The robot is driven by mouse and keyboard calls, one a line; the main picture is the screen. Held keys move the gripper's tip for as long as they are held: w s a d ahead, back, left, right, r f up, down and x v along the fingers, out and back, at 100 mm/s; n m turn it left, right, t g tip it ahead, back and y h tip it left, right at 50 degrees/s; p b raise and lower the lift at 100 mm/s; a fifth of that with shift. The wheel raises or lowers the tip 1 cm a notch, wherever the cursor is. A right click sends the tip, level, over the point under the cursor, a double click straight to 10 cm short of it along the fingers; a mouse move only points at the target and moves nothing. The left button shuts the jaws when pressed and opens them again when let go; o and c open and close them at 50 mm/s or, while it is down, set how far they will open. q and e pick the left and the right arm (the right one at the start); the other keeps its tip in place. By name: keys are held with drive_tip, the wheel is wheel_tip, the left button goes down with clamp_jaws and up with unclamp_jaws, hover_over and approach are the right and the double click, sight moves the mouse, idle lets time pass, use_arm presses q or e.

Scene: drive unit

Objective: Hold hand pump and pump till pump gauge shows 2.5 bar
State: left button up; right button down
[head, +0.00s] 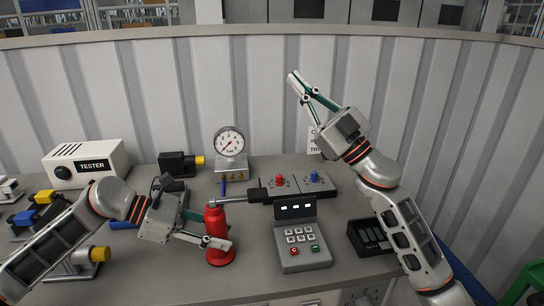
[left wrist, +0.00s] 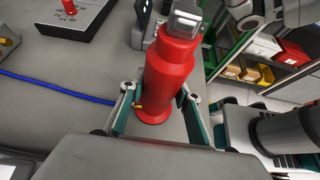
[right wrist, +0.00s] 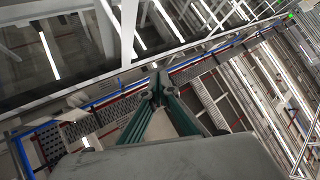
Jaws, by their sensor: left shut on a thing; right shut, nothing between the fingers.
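The red hand pump (head: 217,238) stands upright on the grey bench. Its lever ends in a black grip (head: 258,195) that reaches to the right. My left gripper (head: 217,243) is shut around the lower part of the red body; the left wrist view shows its fingers on both sides of the pump (left wrist: 168,75). The pump gauge (head: 229,142) is a round white dial behind the pump; its needle is too small to read. My right gripper (head: 294,78) is raised high above the bench, shut and empty, pointing up. The right wrist view shows its fingers (right wrist: 158,82) together.
A keypad unit (head: 302,246) and a panel with red and blue knobs (head: 292,183) stand right of the pump. A black tray (head: 369,237) lies further right. A white tester box (head: 87,163) is at the left. A blue hose (left wrist: 60,88) runs along the bench.

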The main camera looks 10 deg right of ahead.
drive_tip(key=s+a+f+n+g+y, duration=0.1)
drive_tip(key=s+a+n+g, duration=0.35)
drive_tip(key=a+g, duration=0.4)
drive_tip(key=s+a+f+n+g, duration=0.1)
drive_tip(key=s+a+n+g, duration=0.4)
drive_tip(key=a+g, duration=0.4)
drive_tip(key=m+h, duration=0.7)
drive_tip(key=h, duration=0.8)
approach(258, 192)
drive_tip(key=f, duration=0.1)
drive_tip(key=shift+g, duration=0.35)
drive_tip(key=shift+w+a+x, duration=0.1)
drive_tip(key=shift+x, duration=1.15)
drive_tip(key=shift+w+a+x, duration=0.1)
drive_tip(key=shift+w+x, duration=0.05)
drive_tip(key=shift+x, duration=1.05)
drive_tip(key=shift+r, duration=0.1)
